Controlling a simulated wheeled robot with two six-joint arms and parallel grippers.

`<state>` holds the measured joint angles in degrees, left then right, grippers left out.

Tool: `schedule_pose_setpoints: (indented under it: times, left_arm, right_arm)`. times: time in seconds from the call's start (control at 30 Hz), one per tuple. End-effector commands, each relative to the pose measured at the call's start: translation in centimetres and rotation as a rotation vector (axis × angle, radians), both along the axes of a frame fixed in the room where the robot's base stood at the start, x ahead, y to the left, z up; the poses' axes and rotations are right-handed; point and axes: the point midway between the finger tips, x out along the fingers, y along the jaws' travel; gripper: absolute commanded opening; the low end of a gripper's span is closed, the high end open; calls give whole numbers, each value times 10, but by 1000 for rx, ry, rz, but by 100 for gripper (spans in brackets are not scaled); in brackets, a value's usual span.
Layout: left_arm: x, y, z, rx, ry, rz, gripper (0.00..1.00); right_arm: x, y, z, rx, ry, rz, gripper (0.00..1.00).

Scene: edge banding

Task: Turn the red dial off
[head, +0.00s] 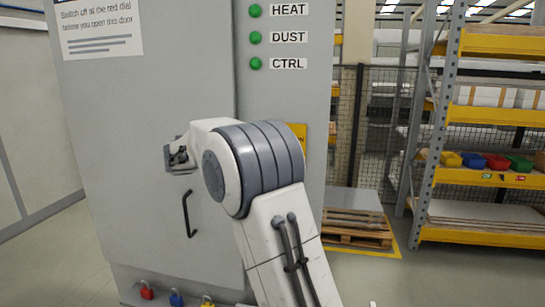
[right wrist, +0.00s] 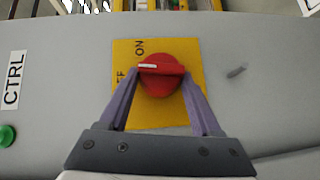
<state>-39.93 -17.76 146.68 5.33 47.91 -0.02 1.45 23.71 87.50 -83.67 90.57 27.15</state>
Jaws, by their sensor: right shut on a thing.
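The red dial (right wrist: 160,82) sits on a yellow plate (right wrist: 127,100) on the grey cabinet. In the right wrist view my right gripper (right wrist: 160,76) is shut on the dial, with one purple finger at each end of its raised bar. The white mark on the bar points left in this view, between the word ON and a partly covered label ending in "FF". In the head view only the edge of the yellow plate (head: 303,138) shows. My arm hides the dial and the gripper's fingers there. My left gripper is not in view.
The grey cabinet (head: 150,110) has a door with a black handle (head: 188,214) and green lamps marked HEAT, DUST and CTRL (head: 256,63). Coloured padlocks (head: 176,298) are low in front. A mesh fence (head: 345,130), a pallet (head: 357,230) and shelving (head: 440,120) stand at right.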

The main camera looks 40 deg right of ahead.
Motion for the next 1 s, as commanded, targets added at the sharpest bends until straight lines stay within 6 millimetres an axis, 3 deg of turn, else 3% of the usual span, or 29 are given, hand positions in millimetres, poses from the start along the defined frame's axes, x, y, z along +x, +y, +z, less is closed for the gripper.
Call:
schedule_pose_setpoints:
  times: [0.3, 0.87, 0.9, 0.97, 1.0]
  left_arm:
    - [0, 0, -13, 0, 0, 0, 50]
    - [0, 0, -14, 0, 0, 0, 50]
    - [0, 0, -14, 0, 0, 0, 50]
    - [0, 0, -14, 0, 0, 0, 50]
    - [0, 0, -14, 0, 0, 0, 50]
  right_arm:
    - [1, 1, -4, -84, 99, 3, 10]
    - [1, 0, -3, -102, 123, 2, 10]
    - [1, 0, -3, -102, 123, 2, 73]
    - [1, 0, -3, -101, 122, 2, 95]
    - [0, 0, -3, -101, 122, 2, 95]
